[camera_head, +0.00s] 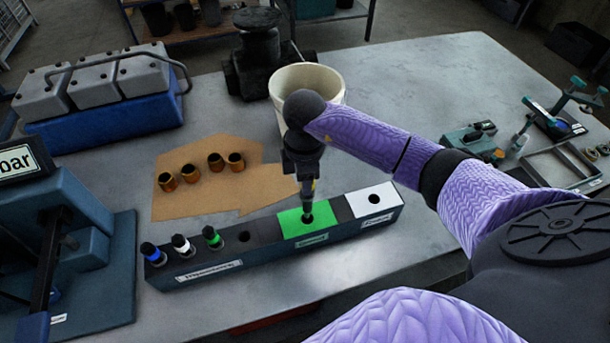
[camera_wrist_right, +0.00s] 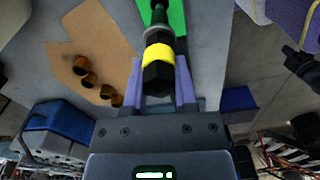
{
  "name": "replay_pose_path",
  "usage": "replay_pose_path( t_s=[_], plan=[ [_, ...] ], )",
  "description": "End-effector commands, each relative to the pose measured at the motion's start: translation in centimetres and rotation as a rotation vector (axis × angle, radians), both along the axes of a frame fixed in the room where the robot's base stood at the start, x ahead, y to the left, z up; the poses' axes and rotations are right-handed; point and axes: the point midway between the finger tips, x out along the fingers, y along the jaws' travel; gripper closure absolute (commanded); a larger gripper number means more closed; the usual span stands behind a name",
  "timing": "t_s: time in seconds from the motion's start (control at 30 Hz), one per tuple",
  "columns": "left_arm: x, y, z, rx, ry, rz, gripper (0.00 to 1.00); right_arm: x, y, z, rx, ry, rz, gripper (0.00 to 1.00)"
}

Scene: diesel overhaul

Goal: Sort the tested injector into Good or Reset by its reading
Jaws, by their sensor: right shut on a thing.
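My right gripper (camera_head: 306,178) is shut on a dark injector (camera_head: 308,207) and holds it upright over the green section (camera_head: 290,226) of a long dark rack. The injector's lower end is at the hole in the green section; how deep it sits I cannot tell. In the right wrist view the injector (camera_wrist_right: 158,55) shows a yellow band between the fingers (camera_wrist_right: 158,85). My left gripper is out of view.
Injectors with blue (camera_head: 149,249), white (camera_head: 180,241) and green (camera_head: 210,234) bands stand in the rack's left part, beside an empty hole. Several copper-coloured sleeves (camera_head: 215,161) stand on cardboard (camera_head: 255,185). A cream bucket (camera_head: 330,82) stands behind my gripper.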

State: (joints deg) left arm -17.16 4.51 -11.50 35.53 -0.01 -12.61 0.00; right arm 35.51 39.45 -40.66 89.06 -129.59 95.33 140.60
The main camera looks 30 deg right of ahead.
Motion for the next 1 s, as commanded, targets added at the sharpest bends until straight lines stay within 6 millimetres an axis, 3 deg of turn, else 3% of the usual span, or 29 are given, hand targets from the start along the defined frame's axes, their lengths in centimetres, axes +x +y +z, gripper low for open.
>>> replay_pose_path(
  t_s=[1.0],
  plan=[
    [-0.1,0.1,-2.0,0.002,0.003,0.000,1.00,0.0,0.0,-2.9,0.001,0.000,0.000,1.00]
  ],
)
